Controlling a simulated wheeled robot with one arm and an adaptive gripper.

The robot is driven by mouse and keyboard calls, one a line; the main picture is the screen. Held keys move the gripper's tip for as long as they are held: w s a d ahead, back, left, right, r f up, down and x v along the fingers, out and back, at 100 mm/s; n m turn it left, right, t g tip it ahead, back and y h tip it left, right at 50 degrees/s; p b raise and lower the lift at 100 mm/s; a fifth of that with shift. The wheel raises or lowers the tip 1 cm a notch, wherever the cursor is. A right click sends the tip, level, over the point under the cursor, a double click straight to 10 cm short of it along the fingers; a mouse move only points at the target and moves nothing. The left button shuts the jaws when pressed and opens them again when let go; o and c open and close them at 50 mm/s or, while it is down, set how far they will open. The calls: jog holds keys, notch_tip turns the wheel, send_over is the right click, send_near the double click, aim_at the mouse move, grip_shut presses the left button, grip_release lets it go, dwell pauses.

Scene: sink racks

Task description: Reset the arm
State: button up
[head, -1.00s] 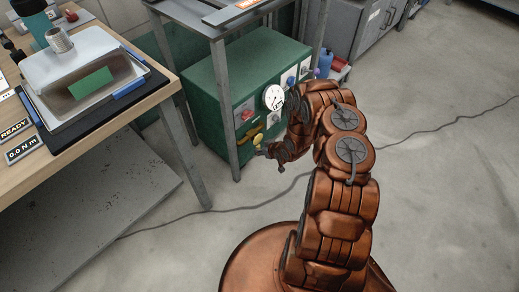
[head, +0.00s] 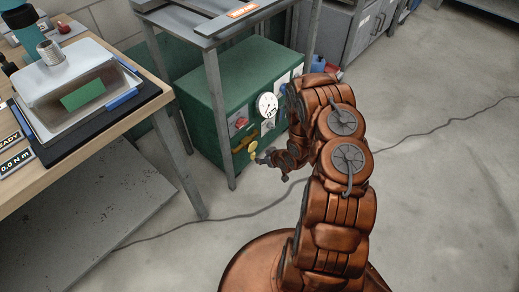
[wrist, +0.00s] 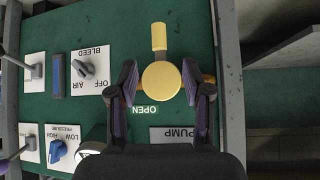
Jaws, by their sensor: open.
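My arm, copper-coloured, reaches from the lower middle of the head view toward a green control box. My gripper (wrist: 164,85) is open in the wrist view, with one finger on each side of a round yellow knob (wrist: 161,82) with a short yellow handle. I cannot tell whether the fingers touch it. The knob sits beside an "OPEN" label on the green panel (wrist: 120,30). In the head view my gripper (head: 264,161) is small, close to the yellow knob (head: 252,148) on the box front.
The green box (head: 235,75) stands under a metal frame whose grey post (head: 216,110) is close to my arm. A wooden bench (head: 100,145) with a metal case (head: 80,75) is at left. A black cable (head: 430,133) crosses the floor. Open floor lies right.

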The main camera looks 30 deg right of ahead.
jog(key=s+d+r+m+g+h, duration=0.1)
jog(key=s+d+r+g+h, duration=0.15)
jog(key=r, duration=0.75)
jog(key=s+d+r+g+h, duration=0.1)
jog(key=d+r+g+h, duration=0.15)
jog(key=r, duration=0.85)
jog(key=s+a+r+g+y, duration=0.1)
jog(key=s+a+r+g, duration=0.1)
jog(key=s+a+r, duration=0.75)
jog(key=s+a+r+m+g+y, duration=0.15)
jog(key=s+a+r, duration=0.45)
jog(key=s, duration=0.6)
jog(key=s+a+r+n+g+y, duration=0.1)
jog(key=s+a+r+g, duration=0.2)
jog(key=s+a+r, duration=0.5)
jog(key=s+d+r+p, duration=0.1)
jog(key=s+r+p, duration=0.1)
jog(key=r+p, duration=0.9)
jog(key=s+d+r+p, duration=0.1)
jog(key=s+r+p, duration=0.2)
jog(key=r+p, duration=0.9)
jog(key=shift+r+t, duration=0.45)
jog(key=shift+r, duration=0.5)
